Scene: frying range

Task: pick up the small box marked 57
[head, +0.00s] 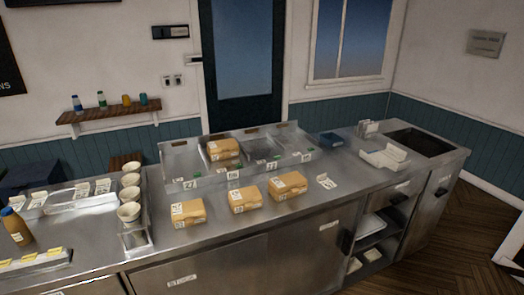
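Small tan boxes with white labels are in the head view. Three sit in a row on the steel counter: a left box (190,213), a middle box (248,201) and a right box (291,186). A fourth box (225,149) sits in the left part of the steel fryer unit (180,158) behind them. The print on their labels is too small to read, so I cannot tell which one is marked 57. My gripper is not in view.
Stacked cups (129,211) stand left of the boxes, and a brown bottle (16,227) is at the far left. A small white card (325,181) lies right of the boxes. An open white carton (385,157) is farther right, near the dark sink (421,141).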

